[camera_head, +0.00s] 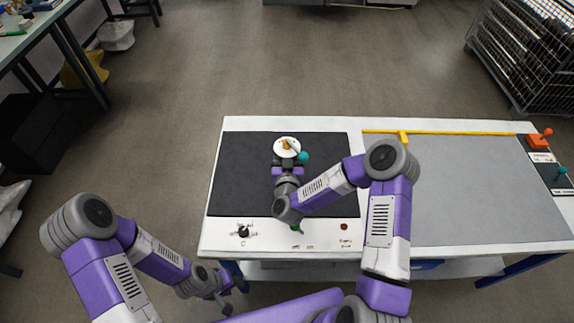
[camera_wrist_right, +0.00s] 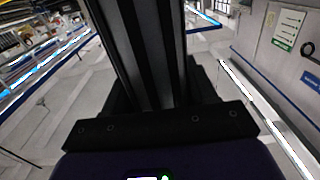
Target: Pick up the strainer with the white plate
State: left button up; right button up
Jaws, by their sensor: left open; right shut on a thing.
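The white plate (camera_head: 281,142) shows as a round disc at the far end of my right arm, above or on the black mat (camera_head: 240,165) in the head view. A small yellow-orange part (camera_head: 287,144) shows at its middle, and a teal ball (camera_head: 302,157) sits beside it. My right gripper (camera_head: 289,160) is at the plate's near edge and shut on the strainer piece; the grip itself is partly hidden. In the right wrist view its dark fingers (camera_wrist_right: 155,50) are close together, and the held piece cannot be made out. My left gripper (camera_head: 222,301) is open, low and left of the table.
The white-edged table (camera_head: 290,124) has a grey panel (camera_head: 470,190) at right with a yellow strip (camera_head: 455,132) along its back. A black knob (camera_head: 243,231) is at front left.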

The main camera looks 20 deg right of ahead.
grip_shut()
